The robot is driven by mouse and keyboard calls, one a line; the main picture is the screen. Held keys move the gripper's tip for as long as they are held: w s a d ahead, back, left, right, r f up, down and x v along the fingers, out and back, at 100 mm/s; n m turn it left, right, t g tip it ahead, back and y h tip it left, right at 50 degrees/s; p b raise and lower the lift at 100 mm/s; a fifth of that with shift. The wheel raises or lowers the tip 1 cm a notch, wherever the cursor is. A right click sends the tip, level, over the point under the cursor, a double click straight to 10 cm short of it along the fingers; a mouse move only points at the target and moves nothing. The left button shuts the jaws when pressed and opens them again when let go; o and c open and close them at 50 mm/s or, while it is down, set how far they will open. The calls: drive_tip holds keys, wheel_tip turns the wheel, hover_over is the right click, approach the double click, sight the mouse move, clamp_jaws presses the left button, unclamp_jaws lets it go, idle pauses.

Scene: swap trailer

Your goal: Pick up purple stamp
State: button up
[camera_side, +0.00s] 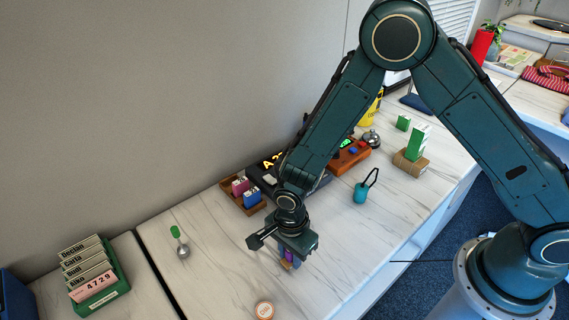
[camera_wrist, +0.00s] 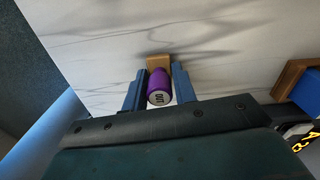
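The purple stamp (camera_wrist: 158,84) has a rounded purple handle with a light, marked top and a wooden block base. It stands upright on the marble-patterned table. In the side view, the purple stamp (camera_side: 289,255) is partly hidden under my gripper. My gripper (camera_wrist: 159,80) points down over it with one blue finger on each side of the handle. Narrow gaps seem to show beside the handle, so the fingers look open around it. In the side view my gripper (camera_side: 290,258) is low at the table.
A wooden tray (camera_side: 259,208) with pink and blue stamps lies behind my gripper, near a black sign. An orange-white round item (camera_side: 264,310) is in front. A teal tag (camera_side: 361,192) and bell (camera_side: 371,138) are right.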

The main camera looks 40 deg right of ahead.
drive_tip(key=c, duration=0.4)
drive_tip(key=shift+r, duration=0.1)
wheel_tip(320, 180, up, 20)
idle(0.8)
idle(0.4)
